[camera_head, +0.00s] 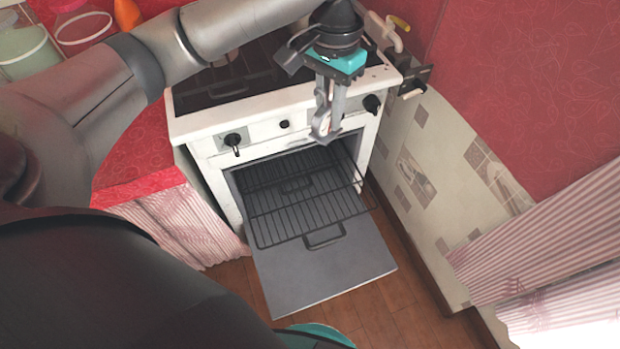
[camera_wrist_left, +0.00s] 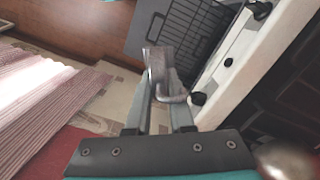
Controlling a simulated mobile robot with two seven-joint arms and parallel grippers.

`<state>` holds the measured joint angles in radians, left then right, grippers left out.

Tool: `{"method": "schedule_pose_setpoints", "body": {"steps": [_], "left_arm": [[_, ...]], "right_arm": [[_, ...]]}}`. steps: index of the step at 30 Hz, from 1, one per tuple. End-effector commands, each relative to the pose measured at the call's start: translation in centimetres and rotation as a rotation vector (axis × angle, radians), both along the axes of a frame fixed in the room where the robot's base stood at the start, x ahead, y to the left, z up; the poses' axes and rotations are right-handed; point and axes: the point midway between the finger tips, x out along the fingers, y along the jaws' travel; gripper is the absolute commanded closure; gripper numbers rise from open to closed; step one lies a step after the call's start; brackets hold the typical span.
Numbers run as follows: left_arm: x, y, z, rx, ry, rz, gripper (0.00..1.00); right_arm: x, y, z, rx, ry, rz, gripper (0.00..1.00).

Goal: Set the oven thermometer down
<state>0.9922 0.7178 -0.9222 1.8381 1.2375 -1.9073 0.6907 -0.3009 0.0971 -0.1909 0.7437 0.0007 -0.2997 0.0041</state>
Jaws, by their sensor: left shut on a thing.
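The oven thermometer (camera_head: 321,126) is a small grey metal piece. My left gripper (camera_head: 330,110) is shut on it and holds it in the air in front of the stove's knob panel, above the open oven. In the left wrist view the thermometer (camera_wrist_left: 164,72) sticks out beyond the fingertips of my left gripper (camera_wrist_left: 162,98). Its dial face cannot be made out. The wire oven rack (camera_head: 305,205) is pulled partly out over the lowered oven door (camera_head: 335,270). My right gripper is not in view.
The white stove (camera_head: 205,120) has black knobs on its front and dark burners on top. A red counter (camera_head: 140,165) with a pink curtain stands to the left. A tiled wall (camera_head: 425,185) is close on the right. The rack looks bare.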

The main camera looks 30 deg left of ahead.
Motion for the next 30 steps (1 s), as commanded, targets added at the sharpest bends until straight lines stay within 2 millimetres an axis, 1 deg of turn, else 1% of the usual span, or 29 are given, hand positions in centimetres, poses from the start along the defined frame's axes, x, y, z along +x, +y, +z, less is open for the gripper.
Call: {"method": "schedule_pose_setpoints", "body": {"steps": [1, 5, 6, 8, 9, 12, 15, 18, 20, 23, 30], "left_arm": [[0.9, 0.3, -2.7, 0.000, 0.010, -0.035, 1.00], [3.0, 1.5, -7.4, 0.009, 0.021, -0.157, 1.00], [3.5, 2.0, -8.9, 0.011, 0.025, -0.194, 1.00], [4.2, 2.6, -11.1, 0.016, 0.029, -0.249, 1.00], [4.5, 3.0, -12.5, 0.019, 0.032, -0.285, 1.00], [5.0, 4.0, -15.6, 0.025, 0.035, -0.365, 1.00], [5.3, 4.8, -17.9, 0.031, 0.036, -0.429, 1.00], [5.3, 5.3, -19.2, 0.036, 0.037, -0.469, 1.00], [5.3, 5.4, -19.6, 0.036, 0.037, -0.483, 1.00], [5.4, 5.5, -20.4, 0.038, 0.036, -0.493, 1.00], [5.3, 5.5, -23.3, 0.037, 0.037, -0.493, 1.00]], "right_arm": [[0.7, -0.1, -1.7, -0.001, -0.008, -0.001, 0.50], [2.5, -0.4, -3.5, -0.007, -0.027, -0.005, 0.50], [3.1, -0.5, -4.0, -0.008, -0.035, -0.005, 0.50], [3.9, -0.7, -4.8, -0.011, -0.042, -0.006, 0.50], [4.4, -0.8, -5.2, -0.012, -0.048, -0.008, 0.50], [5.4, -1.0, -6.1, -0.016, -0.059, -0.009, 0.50], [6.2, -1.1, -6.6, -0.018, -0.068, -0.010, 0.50], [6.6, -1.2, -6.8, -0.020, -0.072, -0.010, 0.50], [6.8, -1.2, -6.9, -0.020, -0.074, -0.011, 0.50], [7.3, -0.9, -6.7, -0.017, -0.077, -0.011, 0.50], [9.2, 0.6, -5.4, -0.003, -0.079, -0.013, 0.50]]}}
